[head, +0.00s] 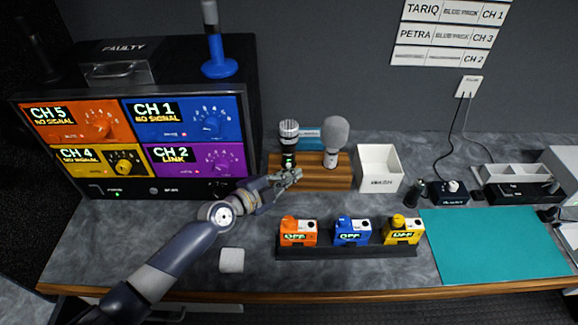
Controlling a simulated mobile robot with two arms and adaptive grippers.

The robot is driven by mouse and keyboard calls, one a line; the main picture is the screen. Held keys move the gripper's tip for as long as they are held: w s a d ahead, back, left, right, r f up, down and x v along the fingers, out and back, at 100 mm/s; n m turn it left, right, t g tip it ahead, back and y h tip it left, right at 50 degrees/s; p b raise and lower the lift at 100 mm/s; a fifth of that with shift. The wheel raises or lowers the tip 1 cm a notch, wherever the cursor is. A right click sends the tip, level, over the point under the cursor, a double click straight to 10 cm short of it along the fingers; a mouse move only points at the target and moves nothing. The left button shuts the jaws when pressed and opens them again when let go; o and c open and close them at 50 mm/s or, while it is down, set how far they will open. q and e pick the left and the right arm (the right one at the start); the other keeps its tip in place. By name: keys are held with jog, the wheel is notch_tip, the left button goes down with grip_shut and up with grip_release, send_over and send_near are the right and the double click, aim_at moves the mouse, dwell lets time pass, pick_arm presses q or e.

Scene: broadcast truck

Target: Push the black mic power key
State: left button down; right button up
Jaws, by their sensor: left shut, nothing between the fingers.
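The black mic (289,146) stands upright in a wooden stand (338,178), with a silver mesh head and a small light mark low on its body. Its power key is too small to make out clearly. My left gripper (296,174) is shut and empty, just in front of the lower part of the black mic and the stand's left half. I cannot tell whether its fingertips touch the mic. My right gripper is out of view.
A grey mic (336,138) stands right of the black one, with a white box (378,168) beyond. Orange, blue and yellow packs (351,232) sit in a black holder nearer the front. The receiver rack (75,180) is on the left. A teal mat (490,245) lies right.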

pick_arm(q)
jog(key=s+p, duration=0.2)
jog(key=s, duration=0.2)
jog(key=shift+s+r, duration=0.1)
jog(key=shift+s+p, duration=0.45)
jog(key=shift+s, duration=0.45)
